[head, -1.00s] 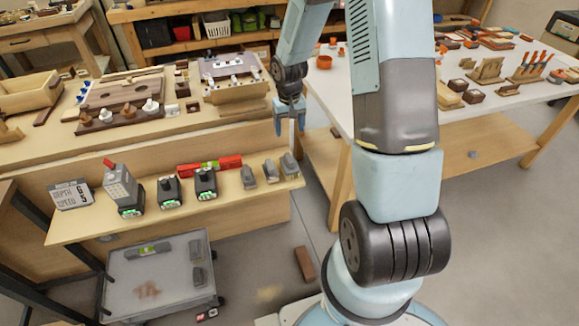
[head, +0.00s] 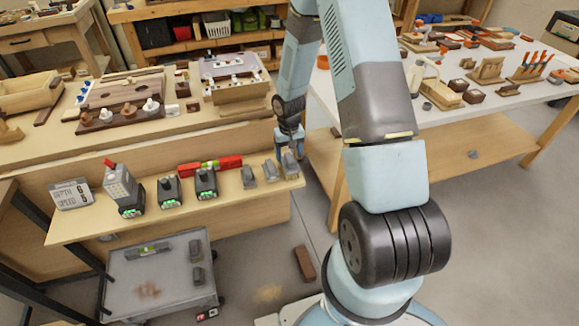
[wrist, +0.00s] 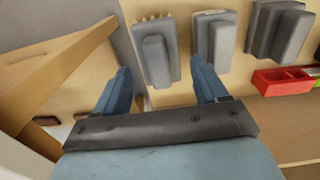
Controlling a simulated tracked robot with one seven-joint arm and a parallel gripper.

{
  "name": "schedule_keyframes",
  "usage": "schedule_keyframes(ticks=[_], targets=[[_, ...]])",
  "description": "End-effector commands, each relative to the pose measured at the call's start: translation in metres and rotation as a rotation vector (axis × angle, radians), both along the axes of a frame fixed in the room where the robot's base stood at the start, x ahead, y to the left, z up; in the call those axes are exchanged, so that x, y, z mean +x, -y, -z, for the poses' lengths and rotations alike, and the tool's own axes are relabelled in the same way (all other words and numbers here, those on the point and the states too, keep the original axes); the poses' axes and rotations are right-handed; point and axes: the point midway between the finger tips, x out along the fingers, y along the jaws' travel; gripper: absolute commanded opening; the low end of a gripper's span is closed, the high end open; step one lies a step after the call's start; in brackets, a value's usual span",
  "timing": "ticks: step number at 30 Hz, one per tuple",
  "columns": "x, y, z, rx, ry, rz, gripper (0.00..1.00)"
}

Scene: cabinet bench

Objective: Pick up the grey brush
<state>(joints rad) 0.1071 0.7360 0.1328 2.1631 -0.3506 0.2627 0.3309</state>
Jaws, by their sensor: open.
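Several grey brushes with blocky bodies and raised handles lie in a row at the right end of the wooden shelf in the head view. The end grey brush (wrist: 154,52) has pale bristle tips showing in the wrist view. My open gripper (wrist: 160,68) has its blue fingers to either side of that brush's near end, with nothing gripped. In the head view my gripper (head: 290,145) is low over the same brush (head: 290,164) and partly hides it. A second grey brush (wrist: 214,40) lies close beside the right finger, and a third (wrist: 278,30) lies farther right.
A red tool (head: 228,163) lies behind the row, with dark devices (head: 168,192) farther left on the shelf (head: 225,205). The bench stands behind. A wheeled grey cart (head: 160,285) is below, and a white table (head: 455,110) stands to the right.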

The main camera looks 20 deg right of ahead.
Motion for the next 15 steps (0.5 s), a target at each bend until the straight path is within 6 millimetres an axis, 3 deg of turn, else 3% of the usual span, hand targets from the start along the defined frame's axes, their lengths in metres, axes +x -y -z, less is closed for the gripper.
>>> schedule_keyframes(ticks=[15], targets=[[0.0,0.002,0.049,0.0,0.001,-0.001,0.72]])
